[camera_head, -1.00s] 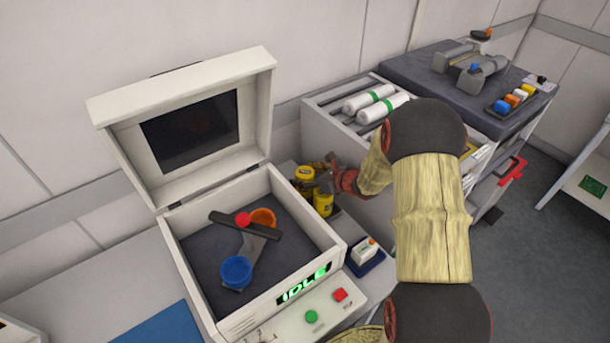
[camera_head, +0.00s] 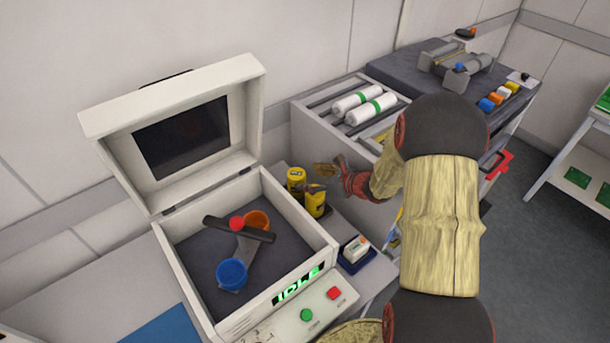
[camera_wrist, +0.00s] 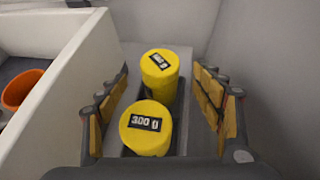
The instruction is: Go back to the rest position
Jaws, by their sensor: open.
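My gripper (camera_head: 328,180) is open in the head view, just right of two yellow cylinders beside the open white machine. In the wrist view my gripper (camera_wrist: 165,115) has its fingers spread wide on either side of the picture. Between them in that view are the nearer yellow cylinder marked 300 g (camera_wrist: 146,140) and a farther yellow cylinder (camera_wrist: 160,68), standing in a dark holder. The head view also shows the two cylinders, one at the back (camera_head: 296,178) and one in front (camera_head: 315,205).
The open white machine (camera_head: 325,255) shows IDLE and holds a dark rotor with blue (camera_head: 231,273) and orange (camera_head: 257,221) cups. A small white device (camera_head: 355,249) sits in front of the cylinders. A grey trolley (camera_head: 318,140) with white rolls stands close behind my gripper.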

